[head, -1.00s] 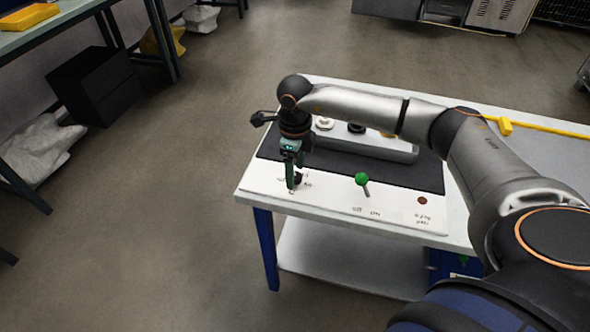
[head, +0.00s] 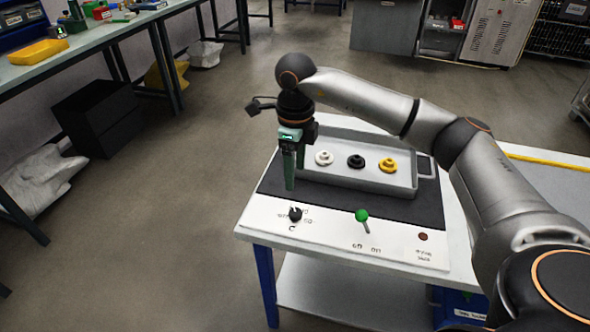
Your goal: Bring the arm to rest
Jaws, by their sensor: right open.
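My right arm comes in from the right over the table. Its right gripper (head: 290,182) points down above the left part of the dark mat, open and empty, with its fingers seen nearly edge-on. Just below the fingertips in the picture is a black knob (head: 295,213) on the white panel (head: 330,232); a gap shows between them. A green-topped lever (head: 362,216) stands on the panel to the right. My left gripper is not in view.
A grey tray (head: 345,183) on the dark mat (head: 431,205) holds a white (head: 323,158), a black (head: 356,161) and a yellow (head: 388,165) round part. A dark red button (head: 423,237) sits at the panel's right.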

